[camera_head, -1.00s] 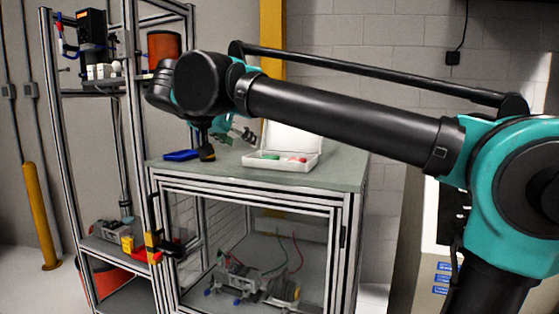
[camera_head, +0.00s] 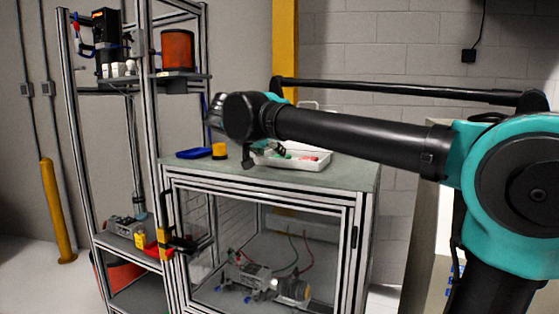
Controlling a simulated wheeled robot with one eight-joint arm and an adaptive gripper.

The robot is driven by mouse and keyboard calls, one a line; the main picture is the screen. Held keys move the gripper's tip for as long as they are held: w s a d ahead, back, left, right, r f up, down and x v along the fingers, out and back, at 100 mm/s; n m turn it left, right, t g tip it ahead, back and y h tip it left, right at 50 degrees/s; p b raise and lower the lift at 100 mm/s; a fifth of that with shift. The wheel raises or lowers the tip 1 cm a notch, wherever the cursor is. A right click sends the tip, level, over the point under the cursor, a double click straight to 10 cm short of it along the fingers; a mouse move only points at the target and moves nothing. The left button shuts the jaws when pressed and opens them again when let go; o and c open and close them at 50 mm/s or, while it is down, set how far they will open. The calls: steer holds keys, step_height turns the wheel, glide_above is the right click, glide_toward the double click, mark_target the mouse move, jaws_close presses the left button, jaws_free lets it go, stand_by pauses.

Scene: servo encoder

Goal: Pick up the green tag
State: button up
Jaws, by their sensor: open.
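A white open case (camera_head: 312,163) stands on the cabinet top, with small red pieces (camera_head: 309,158) inside. A small green patch (camera_head: 283,155) shows at its left part; it may be the green tag, but it is too small and too close to my arm to tell. My gripper (camera_head: 279,148) is small in view, behind and below my arm's wrist, over the left part of the case. Its fingers are mostly hidden, and I see nothing held. Whether it touches anything is unclear.
The grey-green cabinet top (camera_head: 350,176) is clear to the right of the case. A blue tray (camera_head: 194,153) and a yellow-black object (camera_head: 219,151) lie at left. A metal shelf rack (camera_head: 150,125) stands left of the cabinet. My arm hides most of the case's lid.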

mark_target(279, 157)
steer(key=x, duration=0.4)
steer(key=shift+w+d, duration=0.3)
steer(key=shift+w, duration=0.05)
steer(key=c, duration=0.9)
